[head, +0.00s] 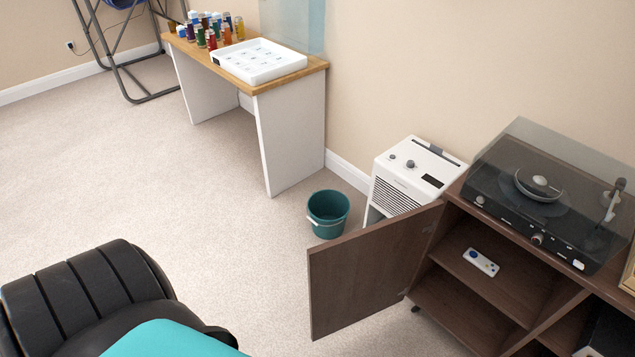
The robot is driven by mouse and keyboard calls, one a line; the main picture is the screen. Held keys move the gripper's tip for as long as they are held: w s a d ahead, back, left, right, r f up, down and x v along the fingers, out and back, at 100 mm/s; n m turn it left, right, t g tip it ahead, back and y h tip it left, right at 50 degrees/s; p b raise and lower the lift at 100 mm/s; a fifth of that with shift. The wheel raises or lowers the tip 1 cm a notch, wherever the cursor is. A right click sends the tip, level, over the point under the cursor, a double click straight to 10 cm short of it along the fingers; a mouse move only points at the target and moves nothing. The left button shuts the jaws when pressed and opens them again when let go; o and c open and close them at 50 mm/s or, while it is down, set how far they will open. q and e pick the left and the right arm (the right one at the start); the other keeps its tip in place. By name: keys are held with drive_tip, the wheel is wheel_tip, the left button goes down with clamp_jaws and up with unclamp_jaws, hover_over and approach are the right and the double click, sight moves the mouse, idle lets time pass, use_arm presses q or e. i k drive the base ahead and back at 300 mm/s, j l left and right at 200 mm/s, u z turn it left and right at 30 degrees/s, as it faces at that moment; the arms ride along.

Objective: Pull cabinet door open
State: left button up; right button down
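The dark brown cabinet door (365,268) stands swung wide open on the left side of the wooden cabinet (462,240). Its inner face and free edge point toward the left of the view. The open compartment shows shelves, with a white game controller (481,262) on the upper one. No gripper shows in the head view, so I cannot see whether either one touches the door.
A turntable (545,195) with a clear lid sits on the cabinet. A white appliance (415,175) and a teal bucket (328,213) stand behind the door. A wooden-topped desk (290,135) holds a tray and several bottles. Carpet at left centre is clear.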

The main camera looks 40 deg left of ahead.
sight(355, 276)
drive_tip(key=j+z, duration=0.3)
drive_tip(key=j, duration=0.2)
drive_tip(key=i+j+z, duration=0.1)
drive_tip(key=j+z, duration=0.2)
drive_tip(key=j, duration=0.25)
drive_tip(key=j+z, duration=0.3)
drive_tip(key=j, duration=0.25)
drive_tip(key=k+j+z, duration=0.15)
drive_tip(key=j+z, duration=0.2)
drive_tip(key=k+j+z, duration=0.15)
drive_tip(key=j+z, duration=0.15)
drive_tip(key=j, duration=0.3)
